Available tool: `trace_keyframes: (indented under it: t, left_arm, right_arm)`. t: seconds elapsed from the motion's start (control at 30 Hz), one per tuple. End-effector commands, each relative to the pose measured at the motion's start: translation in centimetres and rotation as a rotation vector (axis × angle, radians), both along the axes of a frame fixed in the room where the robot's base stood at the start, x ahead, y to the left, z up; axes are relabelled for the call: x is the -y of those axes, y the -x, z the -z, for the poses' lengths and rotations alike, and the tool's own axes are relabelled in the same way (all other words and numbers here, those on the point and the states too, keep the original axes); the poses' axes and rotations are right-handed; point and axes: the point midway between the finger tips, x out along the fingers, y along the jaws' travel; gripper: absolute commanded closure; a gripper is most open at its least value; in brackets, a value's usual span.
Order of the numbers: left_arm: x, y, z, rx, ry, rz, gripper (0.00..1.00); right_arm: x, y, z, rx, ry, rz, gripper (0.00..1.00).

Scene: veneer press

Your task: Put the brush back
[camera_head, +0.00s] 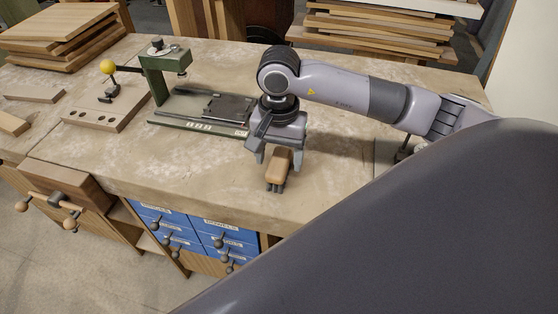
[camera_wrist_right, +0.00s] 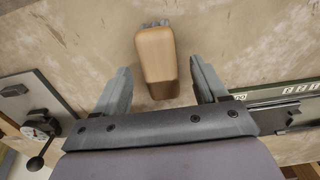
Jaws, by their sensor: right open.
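The brush (camera_head: 279,168) has a tan wooden block body and short dark grey parts at its near end. It is near the front edge of the workbench (camera_head: 330,195), below my right gripper (camera_head: 273,158). In the right wrist view the brush (camera_wrist_right: 157,60) lies ahead of and between the two fingers of my right gripper (camera_wrist_right: 160,85), with a gap on each side. The right gripper is open and empty. I cannot tell how far above the brush the fingers are. My left gripper is not in view.
A green press (camera_head: 165,75) with a dark plate (camera_head: 215,105) stands left of my right gripper. A drilled wooden block (camera_head: 105,112) with a yellow-knobbed lever is further left. Blue drawers (camera_head: 190,232) and a wooden vise (camera_head: 70,195) are at the front. Bench right of the brush is clear.

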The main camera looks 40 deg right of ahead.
Motion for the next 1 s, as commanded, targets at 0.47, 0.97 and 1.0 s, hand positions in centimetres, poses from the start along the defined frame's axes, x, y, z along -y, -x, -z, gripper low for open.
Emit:
trace_keyframes:
  t: [0.47,0.97,1.0]
  left_arm:
    - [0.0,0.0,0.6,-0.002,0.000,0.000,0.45]
    - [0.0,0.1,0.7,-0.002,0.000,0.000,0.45]
    - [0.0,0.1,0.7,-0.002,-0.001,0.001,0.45]
  right_arm:
    - [0.0,-0.1,-8.9,0.004,0.000,0.000,0.28]
    - [0.0,0.0,-9.8,0.000,0.000,0.000,0.28]
    - [0.0,0.0,-9.8,-0.001,-0.001,0.000,0.28]
